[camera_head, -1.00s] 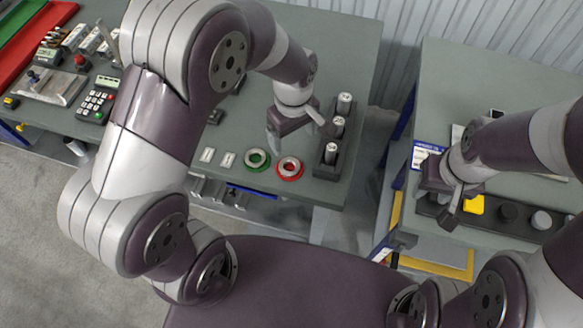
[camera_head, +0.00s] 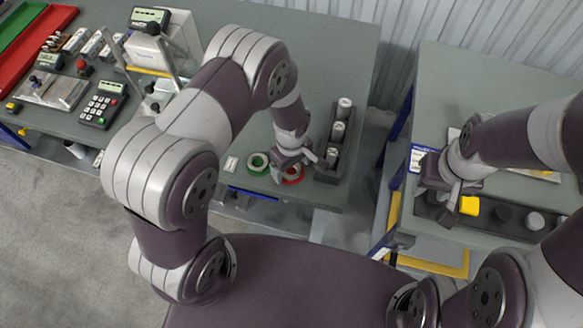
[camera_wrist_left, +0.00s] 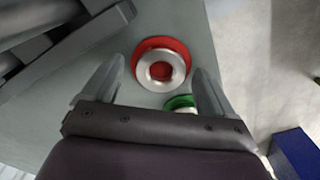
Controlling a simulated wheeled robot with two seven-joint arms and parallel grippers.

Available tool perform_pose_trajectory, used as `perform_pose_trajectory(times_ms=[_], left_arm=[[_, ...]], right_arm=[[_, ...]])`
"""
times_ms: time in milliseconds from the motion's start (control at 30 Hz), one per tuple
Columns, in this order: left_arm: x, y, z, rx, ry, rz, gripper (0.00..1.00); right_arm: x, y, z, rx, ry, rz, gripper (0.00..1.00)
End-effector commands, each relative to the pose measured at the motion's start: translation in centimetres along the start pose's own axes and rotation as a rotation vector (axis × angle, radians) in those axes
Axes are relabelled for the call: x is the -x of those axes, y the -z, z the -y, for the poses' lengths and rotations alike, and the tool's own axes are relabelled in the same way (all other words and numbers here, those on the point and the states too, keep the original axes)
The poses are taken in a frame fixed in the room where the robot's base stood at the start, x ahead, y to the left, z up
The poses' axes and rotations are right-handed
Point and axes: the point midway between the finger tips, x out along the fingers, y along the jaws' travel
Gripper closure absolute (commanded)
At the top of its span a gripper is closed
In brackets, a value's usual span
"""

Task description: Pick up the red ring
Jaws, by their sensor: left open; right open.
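The red ring (camera_head: 294,174) lies on the grey table near its front right edge, partly hidden by my left gripper in the head view. In the left wrist view the red ring (camera_wrist_left: 161,64) shows whole, with a silver centre, ahead of and between the open fingers. My left gripper (camera_head: 300,170) is open and empty, just above the red ring. In the left wrist view, the left gripper (camera_wrist_left: 155,85) has its fingers on either side of the ring's near part. My right gripper (camera_head: 448,198) is open over the right table, well away from the ring.
A green ring (camera_head: 258,163) lies just left of the red ring; it also shows in the left wrist view (camera_wrist_left: 180,103), close to a finger. A dark rack (camera_head: 322,172) with silver cylinders stands right of the red ring. A yellow block (camera_head: 469,205) is by the right gripper.

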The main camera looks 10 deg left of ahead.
Motion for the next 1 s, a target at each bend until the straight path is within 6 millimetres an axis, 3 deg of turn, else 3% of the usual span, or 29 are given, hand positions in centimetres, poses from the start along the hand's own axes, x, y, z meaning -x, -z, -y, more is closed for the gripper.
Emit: perform_pose_trajectory(times_ms=[33, 67, 233, 267, 567, 833, 1000], left_arm=[[0.0, 0.0, 0.0, 0.000, 0.000, 0.000, 0.14], [0.0, 0.0, 0.0, 0.000, 0.000, 0.000, 0.20], [0.0, 0.0, 0.0, 0.000, 0.000, 0.000, 0.75], [0.0, 0.0, 0.0, 0.000, 0.000, 0.000, 0.79], [0.3, 0.0, 0.0, 0.000, -0.001, 0.000, 0.79], [3.8, 0.1, -0.1, 0.000, -0.004, -0.002, 0.79], [6.1, -3.7, 0.3, -0.007, -0.004, -0.002, 0.79]], right_arm=[[0.0, 0.0, 0.0, 0.000, 0.000, 0.000, 0.57], [0.0, 0.0, 0.0, 0.000, 0.000, 0.000, 0.57], [0.0, 0.0, 0.0, 0.000, 0.000, 0.000, 0.57], [0.0, 0.0, 0.0, 0.000, 0.000, 0.000, 0.57], [-0.1, 0.0, 0.0, 0.000, 0.000, 0.000, 0.57], [-1.3, -0.2, 0.0, 0.000, 0.000, 0.000, 0.57], [-2.1, -0.2, 0.0, 0.000, 0.000, 0.000, 0.57]])
